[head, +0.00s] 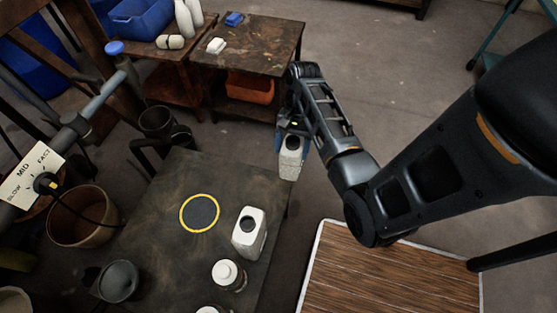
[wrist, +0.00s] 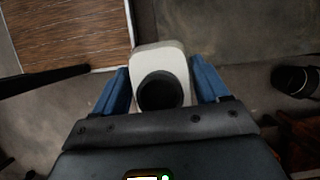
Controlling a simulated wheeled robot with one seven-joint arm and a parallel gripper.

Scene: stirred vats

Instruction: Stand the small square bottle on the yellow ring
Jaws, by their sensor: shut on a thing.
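My gripper (head: 291,130) is shut on a small white square bottle (head: 290,158) with a dark round top. The bottle is held upright in the air near the far right corner of the dark table. In the wrist view the bottle (wrist: 161,65) sits between the blue fingers of my gripper (wrist: 162,88). The yellow ring (head: 183,220) lies flat on the table, to the left of and nearer than the bottle. Nothing stands on the ring.
On the dark table (head: 160,250), another white square bottle (head: 249,232) stands right of the ring. A white-capped bottle (head: 228,275) and a dark cup (head: 118,281) stand nearer. A lever panel (head: 30,178) is at left. A wooden-topped surface (head: 390,275) is at lower right.

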